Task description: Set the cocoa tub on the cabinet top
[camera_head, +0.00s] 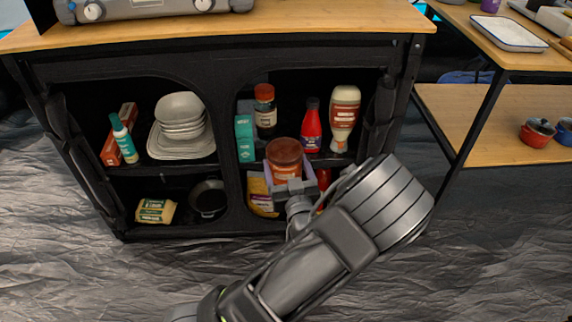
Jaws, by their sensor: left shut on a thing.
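The cocoa tub (285,153), with a round brown lid, is at the front of the cabinet's right compartment. My left gripper (290,183) is shut on it, with one finger on each side. The tub looks upright, and the gripper hides its lower part. I cannot tell whether it touches the shelf behind it. The cabinet top (330,26) is a light wooden board above the tub, at the upper edge of the view. My right gripper is not in view.
A grey stove (150,8) stands on the left of the cabinet top; the board's right part looks clear. Bottles, including a red one (312,130), and a teal box (244,138) stand near the tub. Another table (500,50) stands right.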

